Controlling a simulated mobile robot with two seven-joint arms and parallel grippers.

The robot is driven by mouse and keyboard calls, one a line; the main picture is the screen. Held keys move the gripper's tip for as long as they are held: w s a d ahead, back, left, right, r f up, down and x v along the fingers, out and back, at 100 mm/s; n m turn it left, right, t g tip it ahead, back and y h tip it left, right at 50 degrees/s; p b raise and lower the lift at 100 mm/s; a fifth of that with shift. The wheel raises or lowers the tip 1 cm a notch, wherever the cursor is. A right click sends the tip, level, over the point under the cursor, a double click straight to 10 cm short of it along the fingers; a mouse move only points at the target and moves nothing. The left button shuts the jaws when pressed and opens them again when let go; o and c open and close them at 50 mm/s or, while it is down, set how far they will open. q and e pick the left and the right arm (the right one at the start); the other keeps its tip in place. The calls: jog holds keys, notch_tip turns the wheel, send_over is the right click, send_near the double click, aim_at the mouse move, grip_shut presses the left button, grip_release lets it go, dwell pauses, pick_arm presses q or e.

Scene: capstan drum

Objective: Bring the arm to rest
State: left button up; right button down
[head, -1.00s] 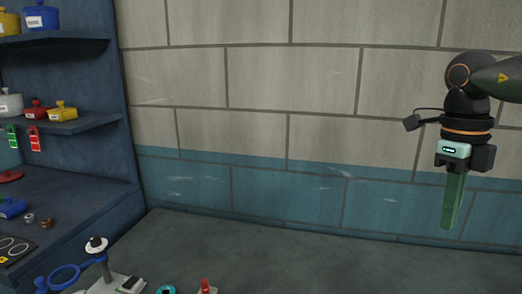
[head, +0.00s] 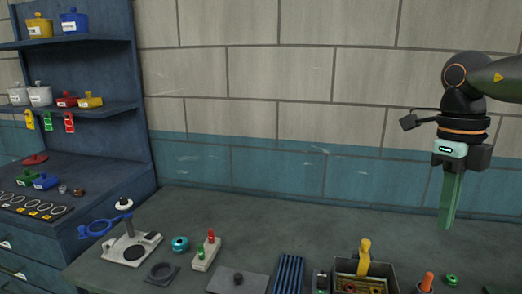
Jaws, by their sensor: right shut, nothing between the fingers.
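My right arm comes in from the right edge of the head view. Its gripper (head: 446,226) hangs straight down at the right, with the green fingers together and nothing between them. The fingers show in front of the blue wall band and the back of the grey bench (head: 330,222). They look clear of the things on the bench, though how high they are above it is hard to tell. My left gripper is not in view.
Blue shelves (head: 75,40) with lidded pots stand left. The bench's back middle is clear.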

jog(key=s+d+f+m+t+y+b, duration=0.15)
jog(key=f+m+t, duration=0.45)
jog(key=f, duration=0.6)
jog(key=d+f+m+t+y, duration=0.25)
jog(key=f+m, duration=0.55)
jog(key=f, duration=0.4)
jog(key=s+d+f+m+t+y+b, duration=0.1)
jog(key=d+f+m+t+y, duration=0.15)
jog(key=f+m+t, duration=0.75)
jog(key=s+a+f+m+g+h+b, duration=0.1)
jog(key=s+a+f+m+g+h, duration=0.35)
jog(key=f, duration=0.95)
pick_arm(q)
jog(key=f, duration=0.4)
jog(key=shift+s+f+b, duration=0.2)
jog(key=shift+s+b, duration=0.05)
jog(key=shift+b, duration=0.15)
pick_arm(e)
jog(key=s+a+f+m+g, duration=0.2)
jog(key=s+a+f+m, duration=0.1)
jog(key=a, duration=0.6)
jog(key=s+a+f+m+g, duration=0.1)
jog(key=s+a+f+m, duration=0.2)
jog(key=s+a+m, duration=0.2)
jog(key=a+m, duration=0.2)
jog(key=a, duration=0.2)
jog(key=shift+s+f+g+y, duration=0.3)
jog(key=shift+f+g+y, duration=0.1)
